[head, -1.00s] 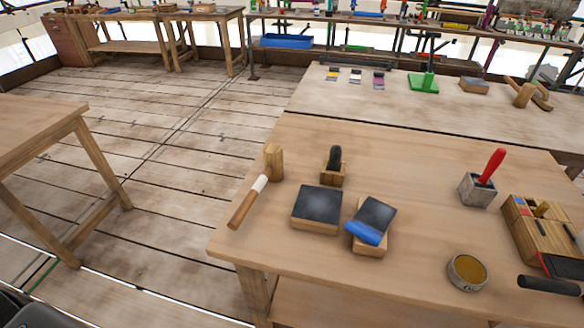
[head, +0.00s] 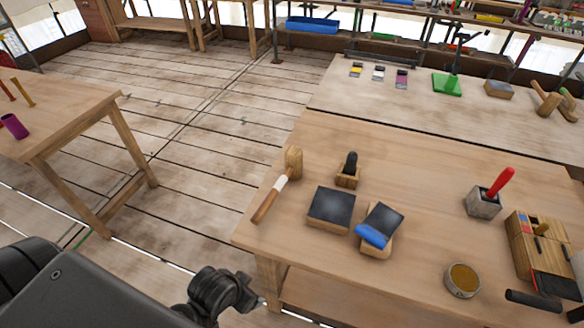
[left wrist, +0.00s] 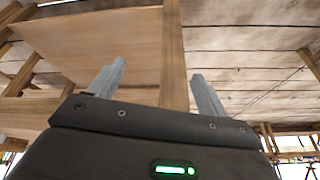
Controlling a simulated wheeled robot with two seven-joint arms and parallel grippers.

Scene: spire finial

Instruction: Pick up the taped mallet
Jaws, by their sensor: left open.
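The taped mallet (head: 278,185) lies on the near workbench (head: 410,185), close to its left edge. It has a wooden head at the far end, a white taped band, and a brown handle pointing toward the near left. My left gripper (left wrist: 157,70) is open and empty in the left wrist view, with bench woodwork and plank floor beyond its fingers. The mallet does not show there. In the head view, dark parts of my left arm are low at the left, below and apart from the mallet; the fingers cannot be made out. My right gripper is out of view.
Right of the mallet are a small wooden block with a black knob (head: 348,170), a dark-topped block (head: 331,207) and another block with a blue roll (head: 373,235). A round tin (head: 462,280) and red-handled tool (head: 500,183) stand farther right. Floor is open left of the bench.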

